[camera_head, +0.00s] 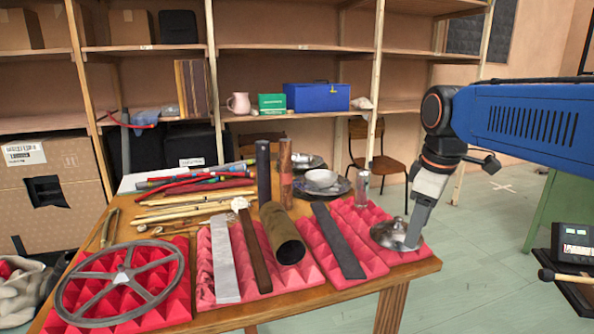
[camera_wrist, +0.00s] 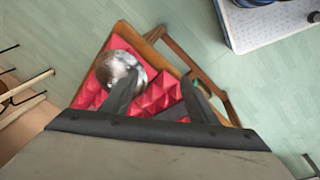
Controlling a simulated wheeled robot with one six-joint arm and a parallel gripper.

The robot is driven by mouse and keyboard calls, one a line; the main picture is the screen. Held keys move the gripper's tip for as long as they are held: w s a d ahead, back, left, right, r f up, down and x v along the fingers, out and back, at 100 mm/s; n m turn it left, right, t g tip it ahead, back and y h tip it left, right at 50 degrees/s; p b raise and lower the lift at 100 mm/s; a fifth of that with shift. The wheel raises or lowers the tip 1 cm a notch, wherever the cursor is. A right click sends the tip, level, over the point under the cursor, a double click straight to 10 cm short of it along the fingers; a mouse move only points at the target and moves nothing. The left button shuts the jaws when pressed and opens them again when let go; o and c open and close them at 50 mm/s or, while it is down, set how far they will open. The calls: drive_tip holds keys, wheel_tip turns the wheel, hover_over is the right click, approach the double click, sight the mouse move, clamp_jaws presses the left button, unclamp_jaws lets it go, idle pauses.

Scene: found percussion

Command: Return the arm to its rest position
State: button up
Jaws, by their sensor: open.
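My gripper (camera_head: 413,238) is at the right end of the wooden table, low over the red foam. A shiny round metal lid with a knob (camera_head: 392,234) lies on the foam at the table's right corner. In the wrist view the lid (camera_wrist: 120,66) is beside and partly behind the left finger. I cannot tell whether the finger touches it. My blue arm reaches in from the right of the head view.
The table (camera_head: 408,268) holds a spoked wheel (camera_head: 120,282), metal bars, a wide pipe (camera_head: 282,234), upright tubes, a glass (camera_head: 362,188) and several sticks. Shelves (camera_head: 290,48) and a chair (camera_head: 375,155) stand behind. A mallet (camera_head: 565,277) lies at right.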

drive_tip(key=s+d+f+m+t, duration=0.2)
drive_tip(key=s+f+m, duration=0.8)
drive_tip(key=s+f, duration=0.5)
drive_tip(key=shift+s+d+t, duration=0.3)
drive_tip(key=shift+s+d, duration=0.25)
drive_tip(key=shift+s, duration=0.6)
drive_tip(key=shift+f, duration=0.1)
